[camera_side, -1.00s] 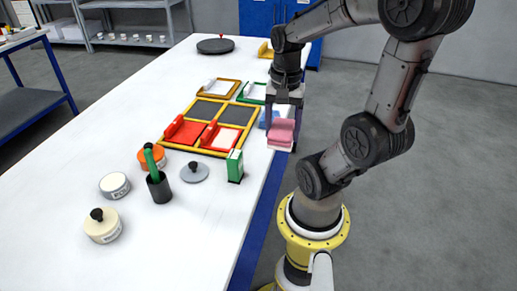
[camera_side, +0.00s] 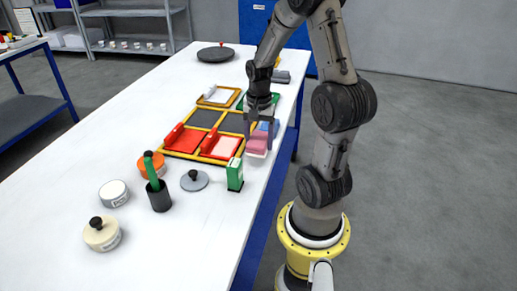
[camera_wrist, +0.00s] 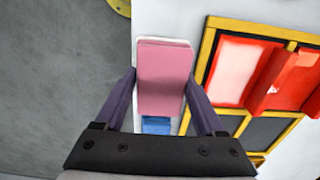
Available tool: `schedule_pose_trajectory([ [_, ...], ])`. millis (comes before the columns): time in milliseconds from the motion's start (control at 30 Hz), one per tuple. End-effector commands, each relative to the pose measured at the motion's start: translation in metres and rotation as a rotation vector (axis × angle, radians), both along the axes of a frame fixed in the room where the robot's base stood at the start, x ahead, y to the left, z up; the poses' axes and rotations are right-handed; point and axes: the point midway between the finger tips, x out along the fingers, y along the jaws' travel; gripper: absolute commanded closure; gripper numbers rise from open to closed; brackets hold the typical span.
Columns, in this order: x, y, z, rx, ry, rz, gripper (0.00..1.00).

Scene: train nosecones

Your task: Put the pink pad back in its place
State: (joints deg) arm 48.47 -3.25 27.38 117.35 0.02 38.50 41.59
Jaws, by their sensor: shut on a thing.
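The pink pad (camera_side: 258,142) is between the fingers of my gripper (camera_side: 262,132), which is shut on it. A white layer shows under the pad. In the side view it is at the table's right edge, just right of the yellow frame. In the wrist view the pink pad (camera_wrist: 165,78) lies between the purple fingers (camera_wrist: 160,82), with a white edge around its far end. A blue piece (camera_wrist: 157,125) shows just behind it, and this blue piece also shows in the side view (camera_side: 272,126). Whether the pad touches anything below is unclear.
The yellow frame (camera_side: 195,157) holds dark panels, a red part (camera_side: 180,137) and a red holder with a pale insert (camera_side: 226,146). A green-and-white box (camera_side: 235,174) stands near the pad.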

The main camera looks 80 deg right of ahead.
Motion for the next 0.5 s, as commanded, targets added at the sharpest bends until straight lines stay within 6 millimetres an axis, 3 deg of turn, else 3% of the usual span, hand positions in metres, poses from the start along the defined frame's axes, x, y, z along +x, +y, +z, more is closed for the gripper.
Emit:
schedule_pose_trajectory([
  [233, 0.002, -0.003, -0.031, 0.003, 0.003, 0.0, 0.73],
  [500, 0.003, -0.003, -0.036, 0.0, 0.0, 0.0, 0.73],
])
